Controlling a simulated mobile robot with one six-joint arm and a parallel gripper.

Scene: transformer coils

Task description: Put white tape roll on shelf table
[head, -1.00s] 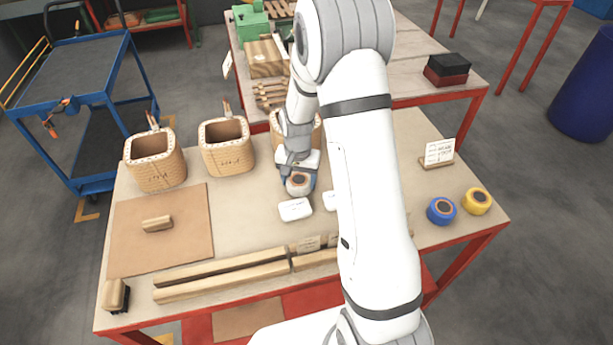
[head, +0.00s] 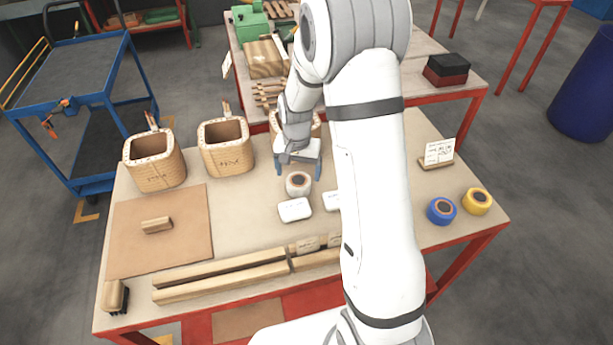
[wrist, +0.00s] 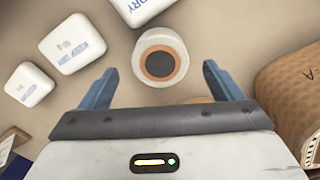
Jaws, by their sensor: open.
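The white tape roll (head: 298,183) lies flat on the near table (head: 240,215), behind a small white box. In the wrist view the white tape roll (wrist: 160,56) shows its brown core, ahead of and between the two blue fingers. My gripper (head: 299,170) is open and empty, just behind and above the roll; it also shows in the wrist view (wrist: 155,82). A gap shows between the roll and each finger. Which surface is the shelf table is not marked; a second red-framed table (head: 420,60) stands behind.
White boxes (head: 294,210) lie in front of the roll. Wound coils (head: 226,146) stand at the back left, with another partly behind my arm. Blue (head: 441,210) and yellow (head: 477,201) rolls sit at the right. Wooden bars (head: 222,282) lie along the front edge.

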